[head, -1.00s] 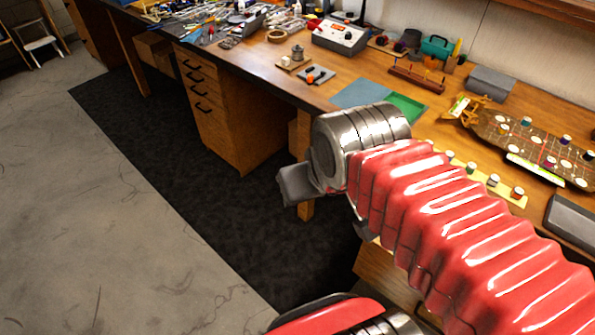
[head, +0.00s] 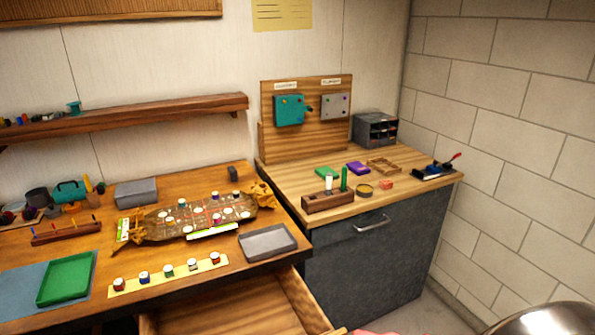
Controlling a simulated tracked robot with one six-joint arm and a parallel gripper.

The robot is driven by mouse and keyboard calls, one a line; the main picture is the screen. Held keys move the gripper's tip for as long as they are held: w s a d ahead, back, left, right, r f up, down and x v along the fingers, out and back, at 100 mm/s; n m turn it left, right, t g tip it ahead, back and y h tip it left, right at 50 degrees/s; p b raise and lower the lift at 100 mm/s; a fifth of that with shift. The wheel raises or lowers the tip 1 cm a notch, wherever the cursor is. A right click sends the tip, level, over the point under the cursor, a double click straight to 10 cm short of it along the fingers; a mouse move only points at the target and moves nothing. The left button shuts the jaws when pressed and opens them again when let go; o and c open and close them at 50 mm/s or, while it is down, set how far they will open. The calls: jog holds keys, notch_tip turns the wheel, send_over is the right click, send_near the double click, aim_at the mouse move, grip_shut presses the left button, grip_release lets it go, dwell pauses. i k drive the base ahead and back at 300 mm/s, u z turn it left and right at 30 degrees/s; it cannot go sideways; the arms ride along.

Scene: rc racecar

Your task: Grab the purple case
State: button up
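A small purple case (head: 358,168) lies flat on the wooden top of the grey cabinet at the right, toward the back. My gripper is not in view; only bits of my own red and silver arm show at the bottom edge and bottom right corner. Nothing covers the purple case.
In front of the case stand a wooden block with upright pegs (head: 329,201), a round tin (head: 365,190) and an orange block (head: 386,184). A dark organizer (head: 375,130) stands behind. A drawer (head: 232,308) is open under the left bench. A block wall closes the right side.

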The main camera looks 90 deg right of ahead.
aim_at(359, 169)
jog(key=z, duration=4.3)
